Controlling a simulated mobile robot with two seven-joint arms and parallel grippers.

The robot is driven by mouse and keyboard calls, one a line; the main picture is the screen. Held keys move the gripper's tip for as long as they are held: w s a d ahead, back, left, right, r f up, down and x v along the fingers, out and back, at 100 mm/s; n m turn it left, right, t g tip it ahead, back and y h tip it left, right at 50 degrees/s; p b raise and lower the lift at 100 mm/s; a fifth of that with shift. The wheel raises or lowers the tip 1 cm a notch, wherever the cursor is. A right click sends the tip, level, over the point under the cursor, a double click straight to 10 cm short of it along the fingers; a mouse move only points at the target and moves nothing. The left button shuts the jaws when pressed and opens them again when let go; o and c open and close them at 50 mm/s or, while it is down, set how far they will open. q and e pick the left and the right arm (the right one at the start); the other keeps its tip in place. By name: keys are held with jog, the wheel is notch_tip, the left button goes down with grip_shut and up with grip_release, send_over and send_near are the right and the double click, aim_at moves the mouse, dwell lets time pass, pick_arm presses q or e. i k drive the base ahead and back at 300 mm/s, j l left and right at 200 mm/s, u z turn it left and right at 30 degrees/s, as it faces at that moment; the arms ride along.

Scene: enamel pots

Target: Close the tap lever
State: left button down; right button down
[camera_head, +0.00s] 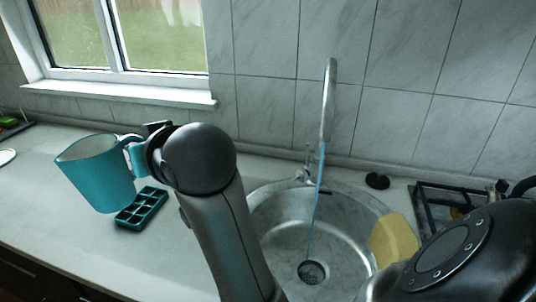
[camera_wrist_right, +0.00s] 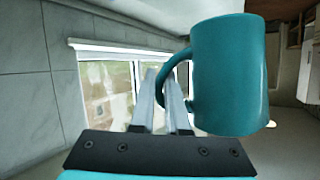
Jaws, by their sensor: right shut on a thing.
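The tap (camera_head: 328,100) rises at the back of the round steel sink (camera_head: 265,215), and a thin blue stream of water runs from it toward the drain. Its small lever (camera_head: 307,158) stands at the tap's base, left of the spout. My right gripper (camera_head: 140,155) is well left of the tap, shut on the handle of a teal mug (camera_head: 95,175), held roughly upright with a slight tilt. The right wrist view shows the fingers (camera_wrist_right: 165,98) at the handle of the mug (camera_wrist_right: 230,75). My left gripper is not in view.
A dark teal ice tray (camera_head: 142,208) lies on the counter (camera_head: 60,220) near the mug. A yellow object (camera_head: 394,240) is at the sink's right edge. A black stopper (camera_head: 377,181) and hob grate (camera_head: 430,205) are at the right. My arm covers the sink's left part.

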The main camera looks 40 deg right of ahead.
aim_at(307, 166)
jog(key=i+j, duration=0.65)
jog(key=j, duration=0.25)
jog(key=i+j+z, duration=0.1)
jog(key=z, duration=0.3)
jog(key=j+z, duration=0.1)
jog(key=z, duration=3.2)
jog(key=j, duration=0.05)
